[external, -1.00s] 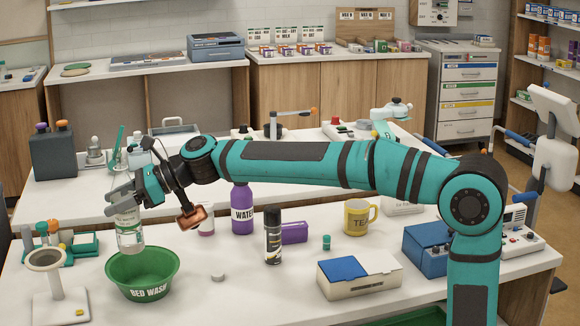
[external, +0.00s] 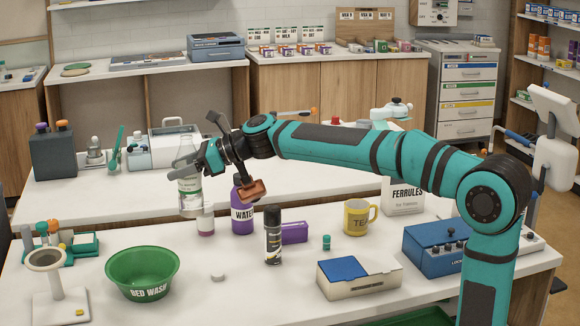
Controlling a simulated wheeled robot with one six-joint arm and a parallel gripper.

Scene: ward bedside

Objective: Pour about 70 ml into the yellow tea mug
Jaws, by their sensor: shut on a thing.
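The yellow tea mug (external: 356,220) stands upright on the front table, right of centre, with its handle to the right. The bottle is about upright and raised, left of the purple water bottle (external: 243,212) and well left of the mug. The level of liquid in the held bottle is too small to tell. The inside of the mug is mostly hidden.
A black spray can (external: 273,243), a purple box (external: 294,233) and a small green cup (external: 326,242) stand between bottle and mug. A pink-filled bottle (external: 206,222) is just below the held bottle. The green bed wash bowl (external: 143,285) is at front left.

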